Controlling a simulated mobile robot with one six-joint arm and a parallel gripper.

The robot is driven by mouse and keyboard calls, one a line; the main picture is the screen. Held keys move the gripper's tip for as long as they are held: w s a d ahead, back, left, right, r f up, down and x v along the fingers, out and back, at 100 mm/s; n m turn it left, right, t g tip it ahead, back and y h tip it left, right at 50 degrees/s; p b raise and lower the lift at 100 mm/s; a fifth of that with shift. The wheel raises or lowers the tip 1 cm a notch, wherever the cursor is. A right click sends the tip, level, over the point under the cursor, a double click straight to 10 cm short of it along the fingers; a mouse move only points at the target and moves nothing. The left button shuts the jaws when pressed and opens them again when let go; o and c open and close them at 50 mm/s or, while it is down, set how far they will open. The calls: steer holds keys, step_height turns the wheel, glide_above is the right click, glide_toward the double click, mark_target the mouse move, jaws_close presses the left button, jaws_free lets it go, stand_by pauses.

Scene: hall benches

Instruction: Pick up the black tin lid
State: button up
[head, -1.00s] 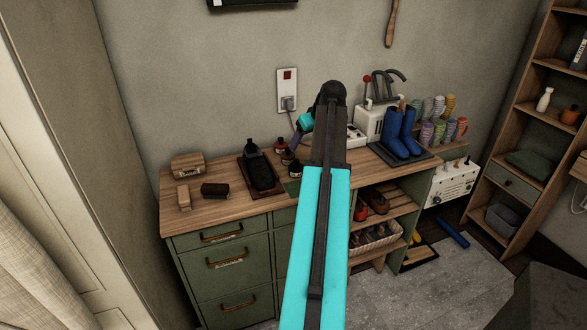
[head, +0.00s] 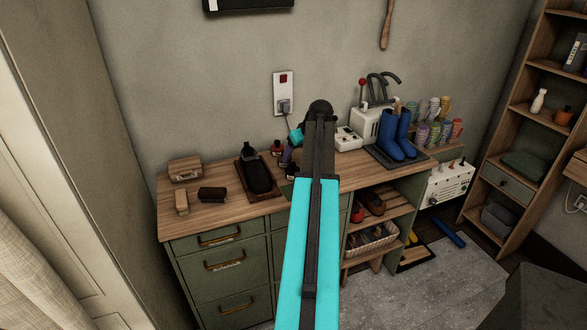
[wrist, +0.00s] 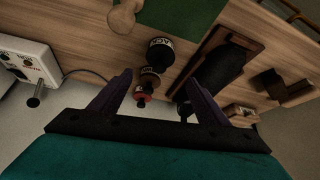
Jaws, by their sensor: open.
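My gripper (wrist: 162,80) is open in the wrist view, its two dark purple fingers apart with nothing held. Between and beyond the fingertips a dark jar with a white-lettered label (wrist: 160,51) stands on the wooden bench top, with a brownish jar (wrist: 149,78) and a red-banded jar (wrist: 141,101) behind it. I cannot single out a separate black tin lid; black tops show on these jars. In the head view my arm hides most of the gripper and part of this group; a dark red jar (head: 277,149) shows left of the arm.
Brushes and a wooden box (head: 185,169) are further left. A white switch box (head: 348,140) and blue boots (head: 397,134) stand right. A green mat (wrist: 185,22) lies nearby.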

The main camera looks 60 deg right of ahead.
mark_target(293, 163)
steer(key=shift+x, duration=1.2)
steer(key=shift+p+x, duration=1.4)
steer(key=shift+x, duration=1.2)
steer(key=shift+s, duration=0.1)
steer(key=c, duration=1.1)
steer(key=shift+d+r+b, duration=0.1)
steer(key=shift+r+b, duration=0.8)
steer(key=shift+r, duration=0.7)
steer(key=s+a+b, duration=0.1)
steer(key=s+a, duration=0.2)
steer(key=s, duration=0.1)
steer(key=s+a+r+b, duration=0.1)
steer(key=s+a+b, duration=0.1)
steer(key=s, duration=0.3)
steer(key=s+a+b, duration=0.1)
steer(key=s+a, duration=0.2)
steer(key=s, duration=0.1)
steer(key=shift+s+a+r, duration=0.3)
steer(key=shift+a+r, duration=0.05)
steer(key=shift+r, duration=0.05)
